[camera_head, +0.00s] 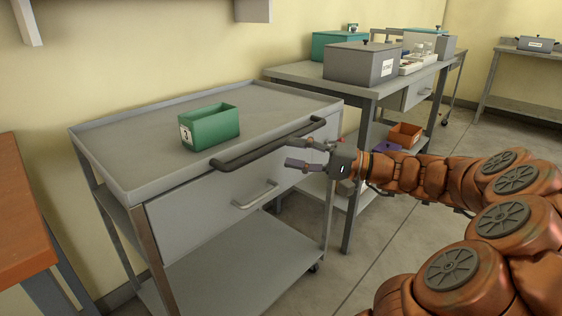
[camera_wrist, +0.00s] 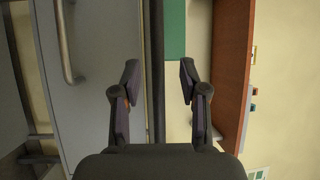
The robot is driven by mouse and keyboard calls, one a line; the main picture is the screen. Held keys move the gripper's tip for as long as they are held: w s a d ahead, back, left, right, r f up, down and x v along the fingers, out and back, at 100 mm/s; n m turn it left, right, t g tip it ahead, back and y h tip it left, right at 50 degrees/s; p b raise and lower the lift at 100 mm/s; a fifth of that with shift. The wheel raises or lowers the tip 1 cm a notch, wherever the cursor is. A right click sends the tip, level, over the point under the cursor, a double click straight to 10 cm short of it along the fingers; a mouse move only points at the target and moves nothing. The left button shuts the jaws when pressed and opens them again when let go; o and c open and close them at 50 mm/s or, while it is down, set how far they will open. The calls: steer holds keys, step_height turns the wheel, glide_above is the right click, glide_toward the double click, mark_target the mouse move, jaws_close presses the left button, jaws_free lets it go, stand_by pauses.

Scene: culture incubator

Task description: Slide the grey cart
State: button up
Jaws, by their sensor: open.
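The grey cart (camera_head: 140,150) stands against the wall at left in the head view, with a flat rimmed top, a drawer and a lower shelf. A dark push bar (camera_head: 262,145) runs along its front top edge. My gripper (camera_head: 291,153) is open and empty at the front of the cart, close to the right half of the bar. In the wrist view the bar (camera_wrist: 155,60) runs upright in the picture, lined up between the two open fingers (camera_wrist: 160,88). I cannot tell whether it lies between the fingertips or just beyond them.
A green bin (camera_head: 212,130) labelled 3 sits on the cart top. The drawer has a pale handle (camera_head: 255,195). A grey bench (camera_head: 300,71) with boxes stands close on the right. An orange-brown table (camera_head: 22,215) stands at left. The floor (camera_head: 370,250) at front right is clear.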

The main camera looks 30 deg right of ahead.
mark_target(285, 138)
steer(key=d+f+m+t+h+b, duration=0.1)
steer(key=d+t, duration=0.1)
steer(key=d, duration=0.3)
steer(key=shift+b+x, duration=1.05)
steer(key=shift+x, duration=2.65)
steer(key=shift+w+d, duration=0.1)
jaws_close()
